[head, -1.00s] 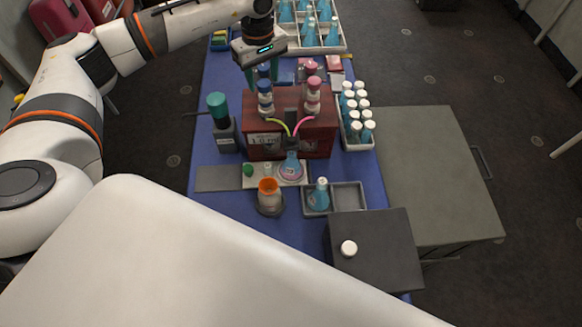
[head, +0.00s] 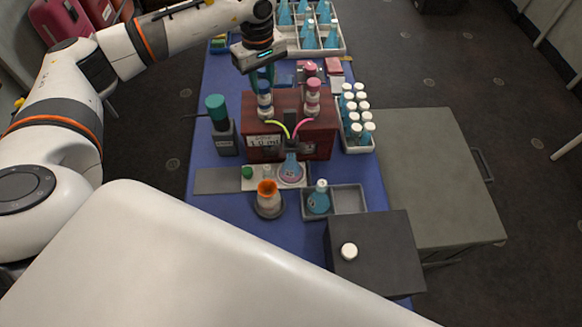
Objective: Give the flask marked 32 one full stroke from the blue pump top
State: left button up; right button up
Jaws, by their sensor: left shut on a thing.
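The dispenser is a dark red box (head: 318,143) with a "1.0 ml" label on its front. A blue pump top (head: 264,87) stands at its left and a pink pump top (head: 313,85) at its right. My left gripper (head: 262,79) is shut on the blue pump top from above. A yellow-green spout and a pink spout meet over a flask (head: 290,170) on the pale plate in front. This flask has a pinkish base and a small mark that I cannot read surely. My right gripper is out of view.
A blue-filled capped flask (head: 319,198) stands in a grey tray (head: 350,200). An orange-topped vessel (head: 268,194), a green-capped bottle (head: 218,112) and a rack of white-capped bottles (head: 357,118) surround the dispenser. A dark box (head: 385,262) with a white cap is at front right.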

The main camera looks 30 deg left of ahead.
pick_arm(q)
jog(key=shift+r+p, duration=0.55)
jog(key=shift+r, duration=0.5)
jog(key=shift+f+b, duration=0.85)
jog(key=shift+f, duration=0.25)
jog(key=o, duration=0.8)
jog(key=shift+c, duration=0.2)
jog(key=shift+r, duration=0.1)
jog(key=shift+r+p, duration=1.95)
jog(key=shift+r, duration=1.55)
